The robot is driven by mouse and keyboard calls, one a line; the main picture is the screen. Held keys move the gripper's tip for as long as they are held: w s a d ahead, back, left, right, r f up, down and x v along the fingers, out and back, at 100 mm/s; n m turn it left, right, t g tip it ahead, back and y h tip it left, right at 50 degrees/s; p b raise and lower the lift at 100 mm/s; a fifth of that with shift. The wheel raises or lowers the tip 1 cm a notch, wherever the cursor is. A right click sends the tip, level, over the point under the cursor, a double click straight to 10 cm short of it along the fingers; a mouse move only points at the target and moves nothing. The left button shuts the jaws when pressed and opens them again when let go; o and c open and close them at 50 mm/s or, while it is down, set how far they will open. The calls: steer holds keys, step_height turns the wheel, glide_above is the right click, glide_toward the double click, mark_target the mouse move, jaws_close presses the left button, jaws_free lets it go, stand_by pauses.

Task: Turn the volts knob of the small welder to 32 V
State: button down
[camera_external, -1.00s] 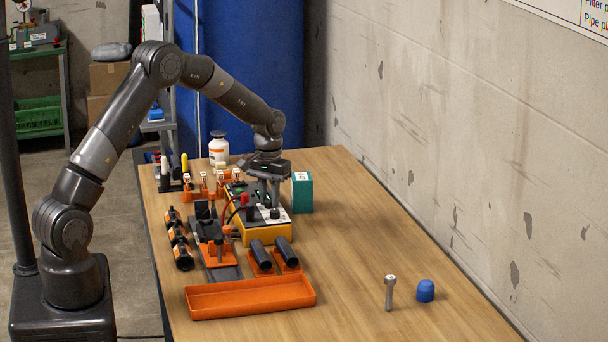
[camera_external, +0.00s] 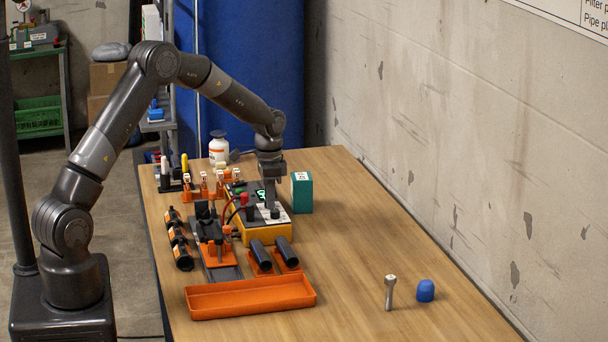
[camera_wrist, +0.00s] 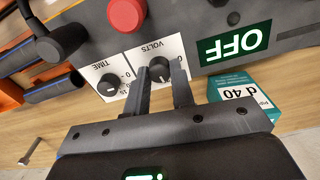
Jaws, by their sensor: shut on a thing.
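The small welder (camera_external: 257,230) is a yellow box with a dark top panel on the table, with red and green parts on top. My gripper (camera_external: 270,200) points straight down over its right part. In the wrist view the VOLTS knob (camera_wrist: 159,68) is a round dark knob on a white label, and my gripper (camera_wrist: 163,72) is shut on it, one finger on each side. The fingers partly cover the scale, so I cannot read the setting. The TIME knob (camera_wrist: 108,85) sits beside it on its own label. A display (camera_wrist: 234,43) reads OFF.
A red button (camera_wrist: 125,14) is close to the knobs. A teal box (camera_external: 302,192) stands right of the welder. Black pipes (camera_external: 262,256) and an orange tray (camera_external: 250,296) lie in front. A bolt (camera_external: 390,291) and blue cap (camera_external: 425,291) stand right, with clear table around them.

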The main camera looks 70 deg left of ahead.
steer(key=shift+m, duration=0.7)
steer(key=c, duration=1.2)
jaws_free()
steer(key=shift+c, duration=0.2)
steer(key=shift+r, duration=0.1)
step_height(320, 180, up, 11)
steer(key=shift+f, duration=0.2)
